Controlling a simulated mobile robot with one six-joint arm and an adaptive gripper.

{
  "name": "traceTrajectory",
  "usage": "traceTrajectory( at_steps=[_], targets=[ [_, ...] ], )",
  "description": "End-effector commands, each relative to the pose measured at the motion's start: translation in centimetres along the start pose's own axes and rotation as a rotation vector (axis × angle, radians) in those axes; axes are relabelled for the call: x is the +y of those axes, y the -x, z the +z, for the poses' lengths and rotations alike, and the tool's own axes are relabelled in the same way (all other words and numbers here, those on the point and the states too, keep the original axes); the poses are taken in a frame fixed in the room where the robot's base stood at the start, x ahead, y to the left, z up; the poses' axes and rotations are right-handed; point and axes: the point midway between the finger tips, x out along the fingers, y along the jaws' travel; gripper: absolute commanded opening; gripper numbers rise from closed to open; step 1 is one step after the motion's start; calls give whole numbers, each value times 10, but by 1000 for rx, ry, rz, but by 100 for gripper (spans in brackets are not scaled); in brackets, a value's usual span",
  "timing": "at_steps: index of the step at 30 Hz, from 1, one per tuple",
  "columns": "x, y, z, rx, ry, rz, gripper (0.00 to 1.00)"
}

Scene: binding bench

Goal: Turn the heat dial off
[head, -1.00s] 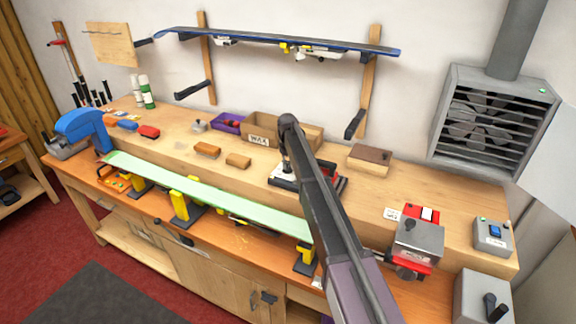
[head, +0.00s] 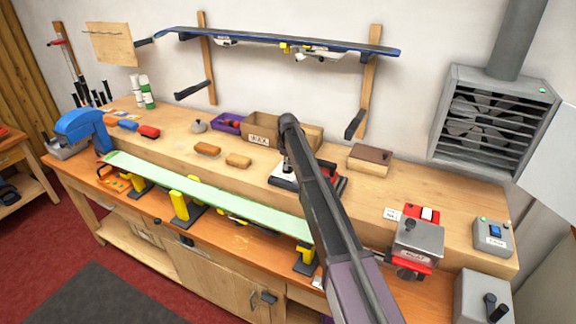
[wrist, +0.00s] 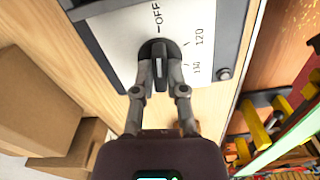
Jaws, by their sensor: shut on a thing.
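The heat dial (wrist: 159,66) is a black knob on a white panel (wrist: 115,40) marked OFF, 120 and 130 in the wrist view. My gripper (wrist: 160,78) has one finger on each side of the knob and is shut on it. The knob's grip lies roughly in line with the OFF mark; I cannot tell which end is its pointer. In the head view the panel's unit (head: 283,180) stands on the bench's raised shelf, and my arm hides the dial and most of my gripper.
A cardboard box (head: 262,125) stands behind the unit, and a brown-topped block (head: 370,157) is to its right. A green ski (head: 200,190) lies on yellow-topped supports in front. A red and grey device (head: 418,240) sits further right.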

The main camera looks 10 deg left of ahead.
Motion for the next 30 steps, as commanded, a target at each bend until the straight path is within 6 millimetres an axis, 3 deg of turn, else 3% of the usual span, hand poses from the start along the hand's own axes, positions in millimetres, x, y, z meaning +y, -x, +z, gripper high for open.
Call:
traceTrajectory(
  at_steps=[7, 8, 9, 11, 12, 30],
  targets=[
    [-1, 0, 1, -3, 1, -3, 0],
    [-1, 0, 1, -3, 1, -3, 20],
    [-1, 0, 1, -3, 1, -3, 32],
    [-1, 0, 1, -3, 0, -3, 50],
    [-1, 0, 1, -2, 0, -2, 51],
    [0, 0, 1, -1, -40, 0, 51]
  ],
)
